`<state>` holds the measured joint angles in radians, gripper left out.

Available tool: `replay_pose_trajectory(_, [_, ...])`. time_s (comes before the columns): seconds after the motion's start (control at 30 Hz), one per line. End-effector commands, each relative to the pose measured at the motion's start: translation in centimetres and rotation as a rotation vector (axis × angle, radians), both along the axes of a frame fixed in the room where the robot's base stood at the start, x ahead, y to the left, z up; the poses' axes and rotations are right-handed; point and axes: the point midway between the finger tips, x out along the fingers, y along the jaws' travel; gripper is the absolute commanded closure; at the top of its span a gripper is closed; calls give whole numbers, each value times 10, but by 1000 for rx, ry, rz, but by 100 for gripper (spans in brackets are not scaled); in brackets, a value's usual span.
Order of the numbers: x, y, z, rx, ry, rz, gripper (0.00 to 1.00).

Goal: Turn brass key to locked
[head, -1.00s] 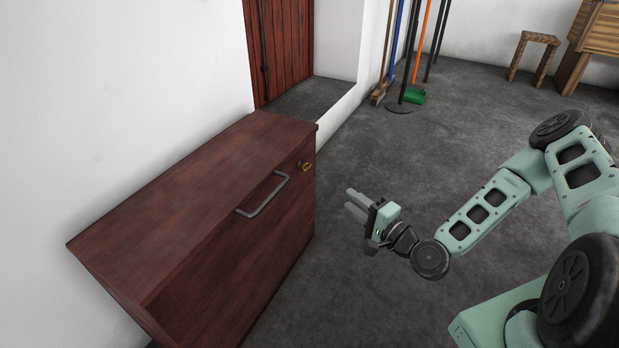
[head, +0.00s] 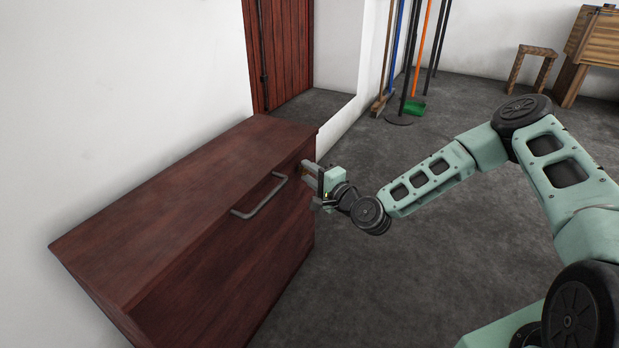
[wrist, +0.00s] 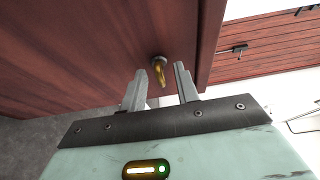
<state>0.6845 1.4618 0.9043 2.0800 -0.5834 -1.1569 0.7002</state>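The brass key (wrist: 159,70) sticks out of a round lock on the front of a dark red wooden cabinet (head: 180,205), near its upper right corner. In the wrist view my gripper (wrist: 160,85) is open, with one finger on each side of the key and a gap to both. The key's head lies between the fingertips. In the head view my gripper (head: 306,172) is at the cabinet front by the lock, and it hides the key there. I cannot tell which position the lock is in.
A grey bar handle (head: 260,197) is on the cabinet front, left of my gripper. A red plank door (head: 285,50) is behind the cabinet. Brooms and a green dustpan (head: 415,106) stand by the wall. The floor (head: 400,270) right of the cabinet is clear.

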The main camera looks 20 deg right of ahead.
Motion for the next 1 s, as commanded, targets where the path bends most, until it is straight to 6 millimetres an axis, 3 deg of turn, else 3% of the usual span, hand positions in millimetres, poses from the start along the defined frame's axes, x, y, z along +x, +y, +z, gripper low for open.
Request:
replay_pose_trajectory(0.3, [3, 1, 0, 0, 0, 0, 69])
replay_pose_trajectory(0.33, [3, 1, 0, 0, 0, 0, 72])
replay_pose_trajectory(0.43, [3, 1, 0, 0, 0, 0, 100])
replay_pose_trajectory(1.0, [2, 1, -1, -81, -80, 1, 100])
